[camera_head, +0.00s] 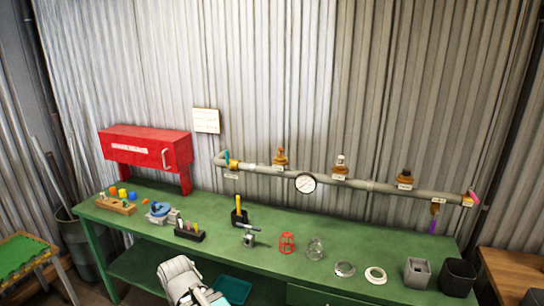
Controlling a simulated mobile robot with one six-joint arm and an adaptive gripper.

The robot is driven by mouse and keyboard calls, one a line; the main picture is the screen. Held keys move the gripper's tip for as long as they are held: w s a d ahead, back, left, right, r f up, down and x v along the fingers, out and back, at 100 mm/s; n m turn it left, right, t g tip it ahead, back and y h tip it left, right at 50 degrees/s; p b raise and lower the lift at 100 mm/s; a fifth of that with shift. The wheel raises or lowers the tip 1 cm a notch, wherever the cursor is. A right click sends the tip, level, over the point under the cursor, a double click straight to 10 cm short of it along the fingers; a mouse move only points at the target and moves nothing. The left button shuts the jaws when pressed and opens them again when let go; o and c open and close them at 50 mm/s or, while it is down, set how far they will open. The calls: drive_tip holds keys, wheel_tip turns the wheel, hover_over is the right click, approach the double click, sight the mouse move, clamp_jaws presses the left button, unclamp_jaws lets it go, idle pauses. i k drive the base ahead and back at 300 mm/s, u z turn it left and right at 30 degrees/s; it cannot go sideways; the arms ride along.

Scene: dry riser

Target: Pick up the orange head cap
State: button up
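A light wooden block (118,207) sits at the left end of the green bench and bears several small coloured caps. One cap there looks orange (122,193), with yellowish and blue-green ones beside it; they are too small to tell their exact shapes and shades. Brown-orange fittings also stand on the grey wall pipe, one of them (280,160) left of the gauge. My white arm shows at the bottom edge, in front of the bench. My gripper (207,298) is only partly in view there, apart from the caps, and its fingers cannot be made out.
A red cabinet (147,147) stands behind the caps. A bin with rods is at left.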

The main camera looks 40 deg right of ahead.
sight(113, 190)
drive_tip(key=u, duration=0.1)
drive_tip(key=i, duration=2.85)
drive_tip(key=z, duration=0.2)
